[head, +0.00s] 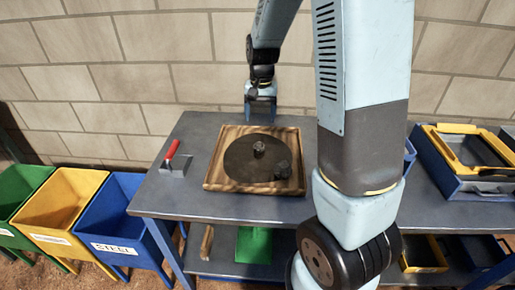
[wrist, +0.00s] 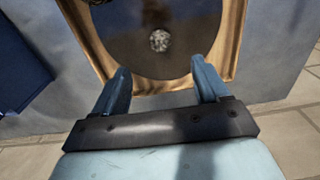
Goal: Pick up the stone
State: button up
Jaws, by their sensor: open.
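A small rough grey stone (head: 259,148) sits on a dark round plate (head: 240,165) inside a wooden tray (head: 230,187) on the table. In the wrist view the speckled stone (wrist: 159,41) lies ahead of the fingertips, about midway between them in the picture. A second dark lump (head: 282,168) lies to the right and nearer on the plate in the head view. My gripper (head: 261,112) is above the far edge of the tray, open and empty. Its two blue fingers (wrist: 160,75) are spread apart, clear of the stone.
A red-handled scraper (head: 174,162) lies on the grey table (head: 175,200) left of the tray. Green (head: 20,195), yellow (head: 65,210) and blue (head: 120,225) bins stand at the left. A yellow-and-grey case (head: 470,160) is at the right. A block wall (head: 120,60) is behind.

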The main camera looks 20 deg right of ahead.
aim_at(259, 144)
notch_tip(259, 144, down, 8)
jog(key=shift+f, duration=0.2)
jog(key=shift+w+f, duration=0.2)
jog(key=shift+f, duration=1.1)
jog(key=shift+w+f, duration=0.15)
jog(key=shift+f, duration=1.1)
jog(key=shift+c, duration=0.4)
jog(key=c, duration=1.1)
jog(key=shift+r, duration=0.15)
jog(key=shift+c, duration=0.2)
